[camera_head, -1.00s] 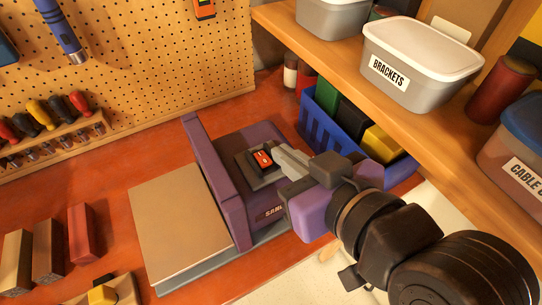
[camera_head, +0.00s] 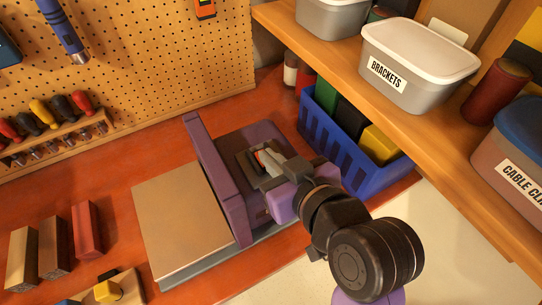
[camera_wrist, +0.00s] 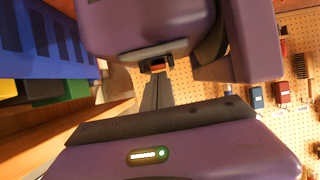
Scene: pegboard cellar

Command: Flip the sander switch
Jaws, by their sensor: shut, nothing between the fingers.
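The purple sander (camera_head: 212,185) stands on the red-brown bench, with a flat tan plate on its left side. Its switch is a small red and black rocker in a dark housing on the sander's top; in the wrist view the switch (camera_wrist: 157,67) shows just beyond my fingertips. My gripper (camera_head: 266,160) is shut and empty, with its fingertips at the switch housing. It hides most of the switch in the head view. I cannot tell whether the fingertips touch the rocker or which way it is tipped. In the wrist view my gripper (camera_wrist: 157,82) points at the switch.
A blue crate (camera_head: 338,152) with colored boxes stands close to the right of my gripper. A wooden shelf (camera_head: 400,115) above it holds a brackets bin (camera_head: 418,70). Wood blocks (camera_head: 55,248) lie at the left. A pegboard (camera_head: 150,70) stands behind.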

